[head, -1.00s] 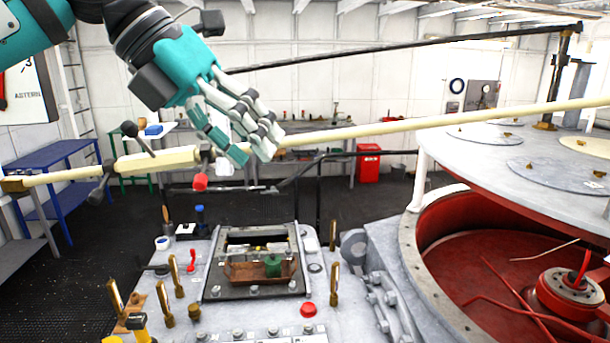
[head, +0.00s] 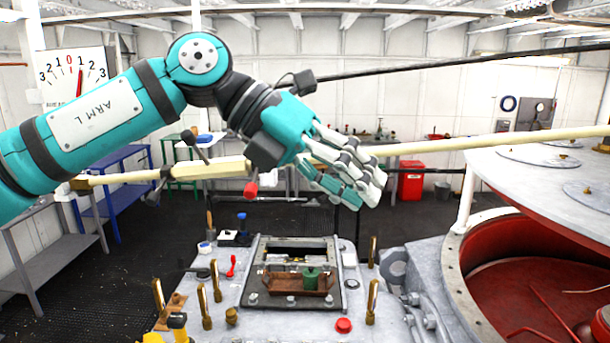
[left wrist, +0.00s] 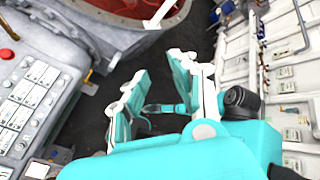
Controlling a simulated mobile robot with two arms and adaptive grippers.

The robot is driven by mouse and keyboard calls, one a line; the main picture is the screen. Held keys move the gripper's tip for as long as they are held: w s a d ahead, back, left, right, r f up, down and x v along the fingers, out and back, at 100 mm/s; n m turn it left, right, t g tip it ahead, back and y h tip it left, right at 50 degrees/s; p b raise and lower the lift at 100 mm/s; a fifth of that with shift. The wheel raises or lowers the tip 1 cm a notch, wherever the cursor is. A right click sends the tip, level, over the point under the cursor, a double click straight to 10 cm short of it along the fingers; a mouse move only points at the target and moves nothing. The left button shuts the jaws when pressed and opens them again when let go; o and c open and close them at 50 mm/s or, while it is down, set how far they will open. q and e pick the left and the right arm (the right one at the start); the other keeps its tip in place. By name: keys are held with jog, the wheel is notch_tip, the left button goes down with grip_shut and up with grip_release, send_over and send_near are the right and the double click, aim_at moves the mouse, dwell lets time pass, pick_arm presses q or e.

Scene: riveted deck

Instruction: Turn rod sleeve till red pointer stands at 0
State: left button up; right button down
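The dial (head: 75,75) on the left wall reads 3 2 1 0 1 2 3. Its red pointer (head: 80,83) stands at about the 1 to the right of 0. The cream rod sleeve (head: 208,171) lies along the long rod, with dark-knobbed levers and a red knob (head: 251,189) sticking out. My left gripper (head: 352,186) is right of the red knob, with its fingers in front of the rod in the head view. In the left wrist view its fingers (left wrist: 165,85) stand apart with no sleeve visible between them. My right gripper is out of view.
Below the rod is a grey console (head: 210,310) with brass levers and a red button (head: 344,325). A large drum with a red interior (head: 520,285) stands at right. A blue table (head: 125,190) and a red cabinet (head: 411,181) are behind. Dark floor is open at left.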

pick_arm(q)
jog(key=shift+c, duration=1.2)
jog(key=shift+f+b, duration=0.3)
jog(key=shift+b, duration=0.15)
jog(key=shift+c, duration=1)
jog(key=a+f+h+b, duration=0.1)
jog(key=b, duration=0.1)
jog(key=w+h+b, duration=0.1)
jog(key=h+b, duration=0.1)
jog(key=shift+a+f+n, duration=0.3)
jog(key=shift+a+f, duration=0.05)
jog(key=shift+a, duration=0.05)
grip_shut()
jog(key=w+a+f+n+t+h+b, duration=0.25)
jog(key=a+t+b, duration=0.2)
jog(key=a, duration=0.55)
jog(key=w+a+f+n+t+h+b, duration=0.15)
jog(key=a+n+t+b, duration=0.3)
jog(key=a, duration=0.45)
jog(key=w+a+f+n+t+h+b, duration=0.1)
jog(key=a+f+n+t+h+b, duration=0.25)
jog(key=a, duration=0.65)
jog(key=w+d+r+m+t+p, duration=0.1)
jog(key=w+d+r+p, duration=0.4)
jog(key=w+r+p, duration=0.2)
jog(key=shift+w+d+r+y+p, duration=0.4)
jog(key=shift+w+r, duration=0.25)
jog(key=shift+r, duration=0.1)
